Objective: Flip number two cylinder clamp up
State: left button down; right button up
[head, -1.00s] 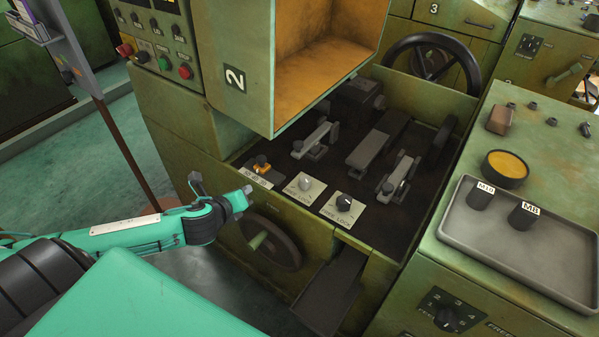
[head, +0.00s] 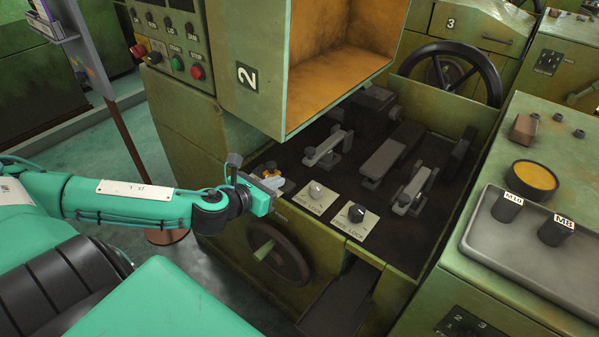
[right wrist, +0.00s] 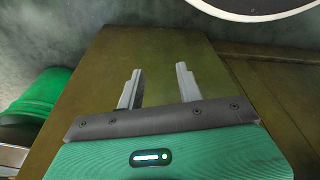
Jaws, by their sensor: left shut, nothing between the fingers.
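The machine marked 2 (head: 247,76) has an open bay below its housing. At the bay's front left corner is a small switch with an orange part (head: 271,171), on a label plate that is mostly covered. Two grey lever clamps (head: 328,148) (head: 412,190) stand deeper in the bay. Which part is the cylinder clamp I cannot read. My left gripper (head: 277,187) is shut and empty, close in front of the orange switch; contact cannot be told. My right gripper (right wrist: 159,70) shows in the right wrist view with fingers apart and nothing between them.
Two knobs on white plates (head: 316,190) (head: 356,213) sit to the right of the switch. A handwheel (head: 278,252) is on the front below. The housing (head: 290,95) overhangs the bay. A grey tray (head: 480,232) with M10 and M8 pieces is at right.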

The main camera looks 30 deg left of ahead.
pick_arm(q)
jog(key=shift+x, duration=0.85)
jog(key=x, duration=0.7)
jog(key=shift+w+f, duration=0.1)
jog(key=shift+w, duration=0.1)
jog(key=shift+w+f, duration=0.15)
jog(key=shift+w, duration=0.25)
pick_arm(e)
jog(key=shift+d+f, duration=0.1)
jog(key=shift+f, duration=0.6)
pick_arm(q)
jog(key=shift+p, duration=0.5)
pick_arm(e)
jog(key=shift+r, duration=0.2)
